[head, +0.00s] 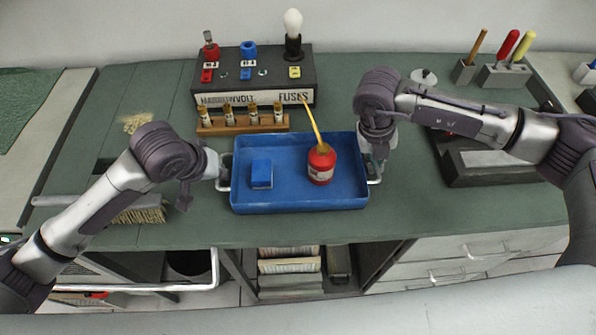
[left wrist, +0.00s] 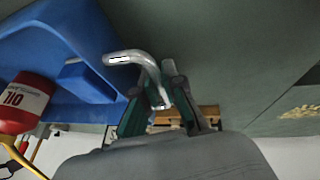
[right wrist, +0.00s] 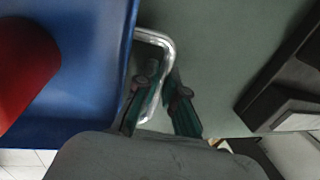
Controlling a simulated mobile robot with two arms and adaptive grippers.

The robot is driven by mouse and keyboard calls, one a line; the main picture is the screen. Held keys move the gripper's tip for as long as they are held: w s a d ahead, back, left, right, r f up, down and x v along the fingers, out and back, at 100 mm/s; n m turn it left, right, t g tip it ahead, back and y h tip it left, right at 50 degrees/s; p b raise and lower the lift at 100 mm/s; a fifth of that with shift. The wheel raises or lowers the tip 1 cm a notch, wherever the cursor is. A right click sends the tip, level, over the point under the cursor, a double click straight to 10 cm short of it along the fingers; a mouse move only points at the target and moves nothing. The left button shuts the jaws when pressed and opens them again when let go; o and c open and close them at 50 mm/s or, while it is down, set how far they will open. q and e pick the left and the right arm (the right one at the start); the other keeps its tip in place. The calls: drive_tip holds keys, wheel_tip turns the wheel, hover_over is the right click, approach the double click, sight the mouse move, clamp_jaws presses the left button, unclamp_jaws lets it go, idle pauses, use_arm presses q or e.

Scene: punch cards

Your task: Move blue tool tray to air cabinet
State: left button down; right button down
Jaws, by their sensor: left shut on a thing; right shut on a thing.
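The blue tool tray (head: 300,204) sits level over the green bench top in the head view; I cannot tell if it touches the bench. It holds a red oil can (head: 321,165) with a yellow spout and a small blue box (head: 262,174). My left gripper (head: 222,178) is at the tray's left end; in the left wrist view its fingers (left wrist: 160,105) are shut on the silver handle (left wrist: 140,60). My right gripper (head: 376,172) is at the right end; in the right wrist view its fingers (right wrist: 162,105) are shut on the other handle (right wrist: 160,40). No cabinet marked "air" is readable.
A fuse box (head: 253,78) with a bulb and a wooden fuse rack (head: 243,122) stand behind the tray. A brush (head: 140,212) lies at left. A dark case (head: 480,160) and tool holders (head: 503,75) are at right. Drawers (head: 470,250) and open shelves are below the bench.

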use_arm(q)
drive_tip(key=shift+r, duration=0.2)
use_arm(e)
drive_tip(key=shift+w+r, duration=0.1)
drive_tip(key=shift+r, duration=0.05)
